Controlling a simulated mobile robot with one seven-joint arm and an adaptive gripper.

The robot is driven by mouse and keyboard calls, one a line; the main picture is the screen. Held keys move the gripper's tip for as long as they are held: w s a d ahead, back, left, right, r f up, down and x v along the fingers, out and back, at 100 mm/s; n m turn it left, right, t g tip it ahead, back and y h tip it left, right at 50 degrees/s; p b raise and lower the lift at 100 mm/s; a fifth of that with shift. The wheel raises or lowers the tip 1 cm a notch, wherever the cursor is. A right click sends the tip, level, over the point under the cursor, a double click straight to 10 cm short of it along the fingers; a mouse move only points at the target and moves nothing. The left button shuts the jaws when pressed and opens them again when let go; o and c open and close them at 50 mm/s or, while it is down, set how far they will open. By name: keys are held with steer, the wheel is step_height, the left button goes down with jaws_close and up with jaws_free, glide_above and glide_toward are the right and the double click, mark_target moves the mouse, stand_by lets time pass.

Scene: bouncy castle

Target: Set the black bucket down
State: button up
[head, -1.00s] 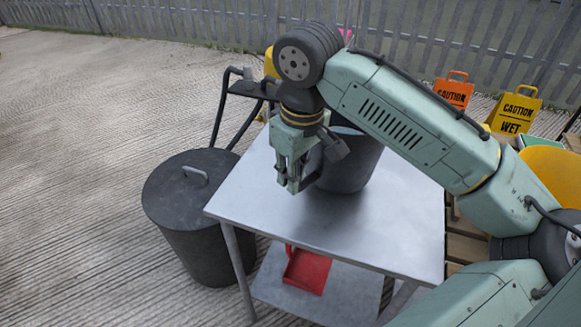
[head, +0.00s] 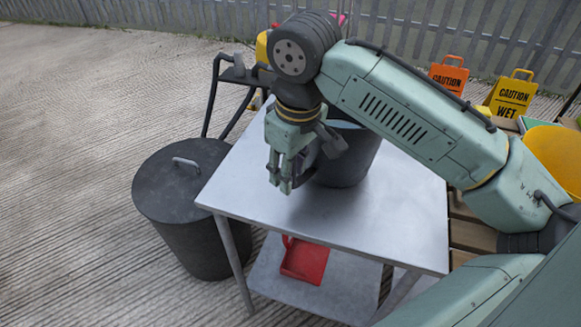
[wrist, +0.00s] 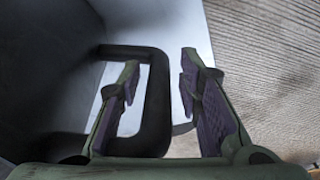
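The black bucket (head: 352,160) stands upright on the metal table (head: 380,225), partly hidden behind my wrist and forearm. Its dark wall (wrist: 50,85) fills the left of the wrist view. Its square side handle (wrist: 157,100) sticks out between my fingers. My gripper (head: 280,178) is at the handle side of the bucket, low over the table top. In the wrist view my gripper (wrist: 163,90) is open, one finger inside the handle loop and the other outside it. Gaps show between the handle bar and both fingers.
A lidded dark bin (head: 190,205) stands left of the table. A red dustpan (head: 305,261) lies on the lower shelf. Caution signs (head: 512,95) and a yellow container (head: 556,158) are at the right. The table's front part is clear.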

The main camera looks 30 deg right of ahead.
steer(key=shift+r, duration=0.1)
step_height(320, 180, up, 12)
steer(key=s, duration=0.1)
steer(key=shift+s, duration=0.25)
stand_by(0.4)
stand_by(0.4)
